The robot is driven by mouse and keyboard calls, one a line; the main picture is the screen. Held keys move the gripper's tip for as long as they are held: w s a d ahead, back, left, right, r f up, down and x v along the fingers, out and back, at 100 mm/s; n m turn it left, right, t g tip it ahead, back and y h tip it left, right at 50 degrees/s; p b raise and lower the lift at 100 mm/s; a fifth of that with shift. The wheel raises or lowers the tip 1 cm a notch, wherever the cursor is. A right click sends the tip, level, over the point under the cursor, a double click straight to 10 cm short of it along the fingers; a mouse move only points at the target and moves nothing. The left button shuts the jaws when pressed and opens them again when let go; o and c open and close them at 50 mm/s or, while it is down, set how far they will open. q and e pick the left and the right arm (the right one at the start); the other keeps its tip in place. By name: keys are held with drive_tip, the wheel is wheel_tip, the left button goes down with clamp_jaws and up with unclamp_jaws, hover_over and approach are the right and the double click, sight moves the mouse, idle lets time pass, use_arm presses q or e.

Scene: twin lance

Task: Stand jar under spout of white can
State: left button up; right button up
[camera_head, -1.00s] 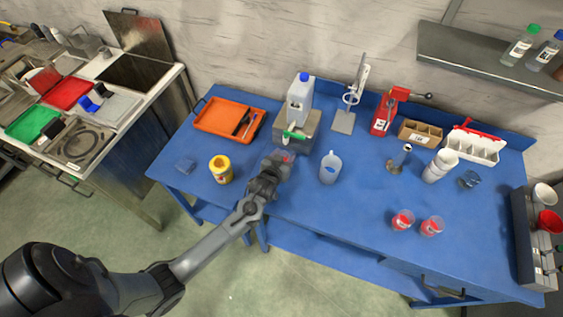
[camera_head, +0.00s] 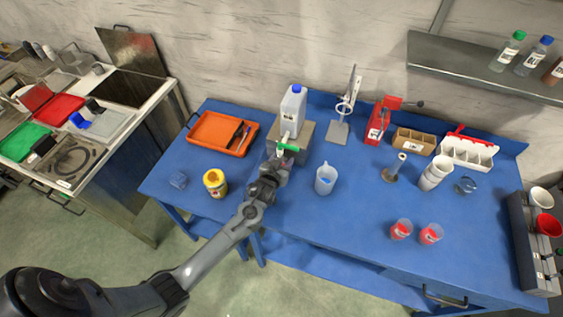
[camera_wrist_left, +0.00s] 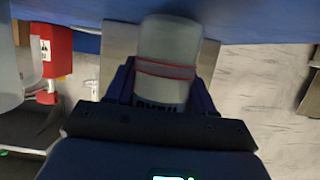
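The white can (camera_head: 292,112) with a blue cap stands on a grey block (camera_head: 305,134) at the back of the blue table. Its green spout (camera_head: 286,147) points toward the front. My left gripper (camera_head: 276,170) is just in front of and below the spout. In the left wrist view, a cloudy jar (camera_wrist_left: 170,45) with a red line and a dark-lettered band sits between the dark blue fingers (camera_wrist_left: 162,92), which close on its sides. The arm mostly hides the jar in the head view, so I cannot tell whether its base touches the table. My right gripper is not in view.
A yellow tin (camera_head: 215,184) stands left of my gripper and a translucent jug (camera_head: 326,181) stands right. An orange tray (camera_head: 222,135) lies at the back left. Two red-filled cups (camera_head: 401,229) are farther right. The table's front middle is clear.

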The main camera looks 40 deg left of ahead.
use_arm(q)
drive_tip(key=o, duration=0.5)
drive_tip(key=p+v, duration=0.1)
drive_tip(key=v, duration=0.9)
drive_tip(key=shift+s+d, duration=0.1)
drive_tip(key=shift+s, duration=0.3)
drive_tip(key=shift+r, duration=0.1)
